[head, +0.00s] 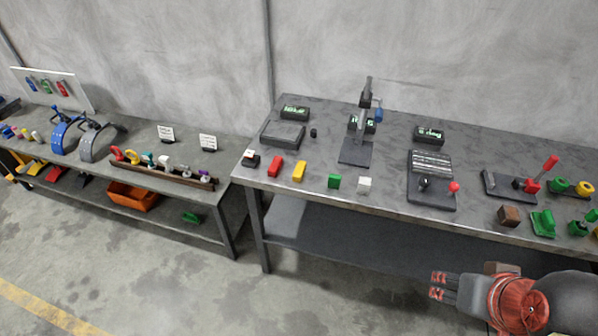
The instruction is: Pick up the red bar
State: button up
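The red bar (275,166) is a short block lying on the grey right-hand workbench (390,200), near its front left corner. A yellow bar (299,171) lies just to its right, with a gap between them. My gripper (437,285) is at the lower right, in front of the bench and well away from the red bar. Its fingers point left. A small gap shows between the two red-marked fingertips, and nothing is seen in it.
A black-and-white block (251,159) sits left of the red bar. A green block (334,181) and a white block (364,185) lie further right. A dark stand (357,148) rises behind them. A second bench (150,178) stands left, across a narrow gap.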

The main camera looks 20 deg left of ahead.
aim_at(275, 163)
jog(key=i+j, duration=0.15)
jog(key=j, duration=0.55)
jog(key=i+j, duration=0.1)
jog(key=j, duration=0.65)
jog(key=i+j, duration=0.15)
jog(key=j, duration=0.55)
jog(key=i+j+z, duration=0.1)
jog(key=j, duration=0.6)
jog(key=i+j, duration=0.1)
jog(key=j, duration=0.65)
jog(key=i+j, duration=0.1)
jog(key=j, duration=0.6)
